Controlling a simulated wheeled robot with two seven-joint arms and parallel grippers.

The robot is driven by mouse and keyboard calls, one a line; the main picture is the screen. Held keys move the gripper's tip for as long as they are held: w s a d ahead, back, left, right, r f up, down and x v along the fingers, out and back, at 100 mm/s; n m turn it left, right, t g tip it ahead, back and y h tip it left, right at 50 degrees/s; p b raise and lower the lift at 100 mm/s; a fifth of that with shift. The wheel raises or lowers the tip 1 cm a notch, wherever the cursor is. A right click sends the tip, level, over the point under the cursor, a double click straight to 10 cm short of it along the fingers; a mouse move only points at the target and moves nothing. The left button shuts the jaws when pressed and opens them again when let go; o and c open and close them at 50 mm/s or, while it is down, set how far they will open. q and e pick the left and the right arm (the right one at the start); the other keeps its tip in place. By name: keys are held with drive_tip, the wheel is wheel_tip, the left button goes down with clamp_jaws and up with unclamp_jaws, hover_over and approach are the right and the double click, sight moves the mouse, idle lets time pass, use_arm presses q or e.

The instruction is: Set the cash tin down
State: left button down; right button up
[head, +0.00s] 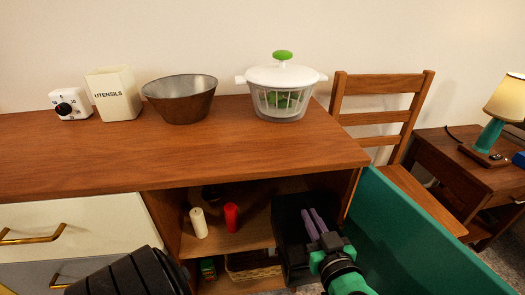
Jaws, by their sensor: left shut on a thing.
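The cash tin (288,232) looks like a dark, nearly black box at the right end of the hutch's open shelf space. My left gripper (312,213), with purple fingers, is over the tin and shut on it. The part of the tin between the fingers is hard to make out. I cannot tell whether the tin's underside touches a surface. My right gripper is not in view.
On the shelf (225,237) stand a cream candle (198,222) and a red candle (231,216). A wicker basket (252,267) is below. A teal panel (425,240) stands close on the right. The countertop's front (230,165) is clear; a metal bowl (180,100) and salad spinner (280,90) are behind.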

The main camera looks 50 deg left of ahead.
use_arm(q)
drive_tip(key=shift+a+r+x, duration=0.3)
drive_tip(key=shift+r+x, duration=1.45)
drive_tip(key=shift+x, duration=7.6)
wheel_tip(320, 180, down, 7)
drive_tip(key=b, duration=0.2)
drive_tip(key=shift+w+r, duration=0.15)
drive_tip(key=shift+w, duration=0.05)
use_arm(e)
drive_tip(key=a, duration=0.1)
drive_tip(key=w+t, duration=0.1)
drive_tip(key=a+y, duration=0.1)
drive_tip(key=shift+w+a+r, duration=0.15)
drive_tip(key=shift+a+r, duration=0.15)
use_arm(q)
drive_tip(key=c, duration=1)
unclamp_jaws()
drive_tip(key=shift+o, duration=0.2)
